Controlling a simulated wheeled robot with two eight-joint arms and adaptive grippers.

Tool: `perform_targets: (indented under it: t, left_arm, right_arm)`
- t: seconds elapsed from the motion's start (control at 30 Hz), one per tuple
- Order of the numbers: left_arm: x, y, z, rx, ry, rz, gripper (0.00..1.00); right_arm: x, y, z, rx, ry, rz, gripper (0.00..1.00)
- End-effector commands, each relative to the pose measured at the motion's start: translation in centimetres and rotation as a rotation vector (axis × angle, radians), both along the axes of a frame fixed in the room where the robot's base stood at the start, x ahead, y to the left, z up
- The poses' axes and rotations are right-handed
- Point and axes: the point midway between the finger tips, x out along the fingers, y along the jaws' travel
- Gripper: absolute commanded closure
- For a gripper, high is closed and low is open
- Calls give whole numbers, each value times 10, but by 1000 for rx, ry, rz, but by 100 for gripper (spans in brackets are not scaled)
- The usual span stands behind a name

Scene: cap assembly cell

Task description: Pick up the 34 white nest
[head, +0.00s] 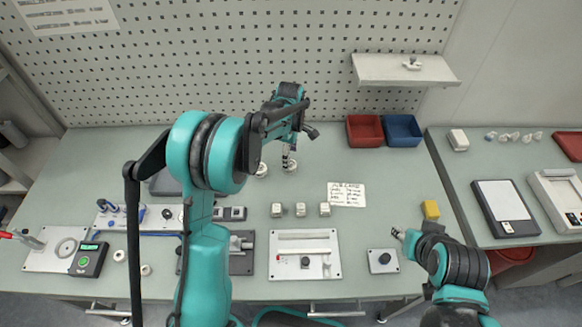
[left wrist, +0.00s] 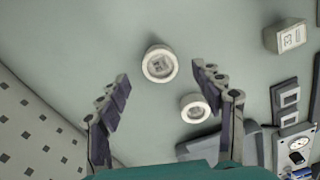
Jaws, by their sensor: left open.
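Two round white ring-shaped nests stand near my left gripper on the green-grey table. One nest (head: 290,168) is just below the fingers in the head view; in the left wrist view this larger ring (left wrist: 159,64) lies between and beyond the fingertips, with a small unreadable mark inside. The other nest (head: 262,170) is left of it; it also shows in the left wrist view (left wrist: 195,108), near the right finger. I cannot read which is 34. My left gripper (head: 288,156) is open and empty. My right gripper (head: 398,234) is at the right, its jaws too small to judge.
Small white blocks (head: 300,209) stand in a row in front. Red (head: 364,131) and blue (head: 403,130) bins stand at the back right. The perforated panel (head: 230,60) closes off the back.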

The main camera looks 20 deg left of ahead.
Motion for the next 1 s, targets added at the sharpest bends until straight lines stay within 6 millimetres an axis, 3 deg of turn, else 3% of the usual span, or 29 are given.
perform_targets:
  t: [0.23, 0.5, 0.57, 0.7, 1.0]
  left_arm:
    - [0, 3, -40, 0, -1, -1, 34]
    - [0, 3, -44, 0, -1, -1, 34]
    - [0, 3, -44, 0, -1, -1, 47]
    - [0, 3, -44, 0, -1, -1, 84]
    - [0, 3, -44, 0, -1, -1, 87]
  right_arm:
    - [0, 0, -16, 0, 0, 0, 60]
    - [0, 0, -16, 0, 0, 0, 60]
    - [0, 0, -16, 0, 0, 0, 60]
    - [0, 0, -16, 0, 0, 0, 60]
    - [0, 0, -16, 0, 0, 0, 60]
